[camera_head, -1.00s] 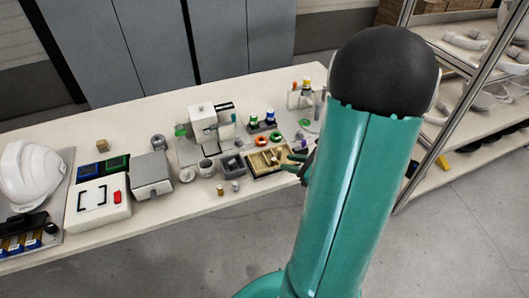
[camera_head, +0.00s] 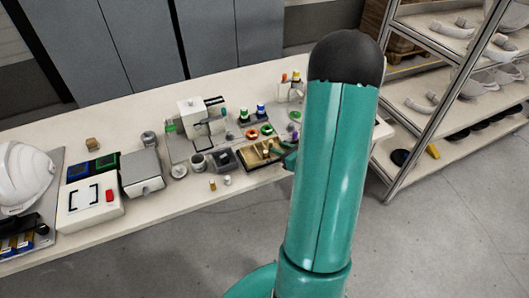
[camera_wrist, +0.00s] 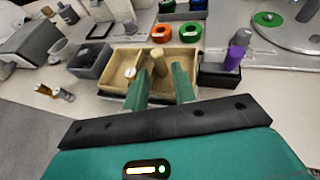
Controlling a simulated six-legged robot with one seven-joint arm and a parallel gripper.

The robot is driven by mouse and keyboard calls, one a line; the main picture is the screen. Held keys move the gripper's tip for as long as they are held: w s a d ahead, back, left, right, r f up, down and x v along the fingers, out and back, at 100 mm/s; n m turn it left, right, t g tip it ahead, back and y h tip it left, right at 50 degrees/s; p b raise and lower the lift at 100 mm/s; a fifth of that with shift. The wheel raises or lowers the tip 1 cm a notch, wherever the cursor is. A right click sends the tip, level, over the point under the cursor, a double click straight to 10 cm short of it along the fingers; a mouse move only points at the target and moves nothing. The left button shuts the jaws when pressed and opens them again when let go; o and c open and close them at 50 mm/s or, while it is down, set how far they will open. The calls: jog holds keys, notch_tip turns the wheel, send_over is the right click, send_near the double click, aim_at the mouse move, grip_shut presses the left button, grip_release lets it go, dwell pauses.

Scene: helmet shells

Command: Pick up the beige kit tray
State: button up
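The beige kit tray (camera_wrist: 116,66) is a shallow open box in the middle of the wrist view. It holds a tan peg (camera_wrist: 158,64) and a small pale round piece (camera_wrist: 130,73). In the head view the tray (camera_head: 245,157) lies near the table's front edge, left of my arm. My gripper (camera_wrist: 163,75) has two green fingers spread apart, with a gap between them. The fingers overlap the tray's near side in the wrist view. Whether they touch its wall, I cannot tell. In the head view my gripper (camera_head: 288,158) is at the tray's right end, partly hidden by my arm.
A grey bin (camera_wrist: 90,59) is close on the tray's left and a black block with a purple piece (camera_wrist: 234,58) on its right. Orange (camera_wrist: 163,32) and green (camera_wrist: 188,33) rings lie just behind. Small cylinders (camera_wrist: 54,92) lie front left. A shelf rack (camera_head: 440,100) stands at right.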

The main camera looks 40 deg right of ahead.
aim_at(275, 145)
jog(key=x, duration=0.3)
jog(key=shift+w, duration=0.2)
grip_shut()
jog(key=shift+r, duration=0.1)
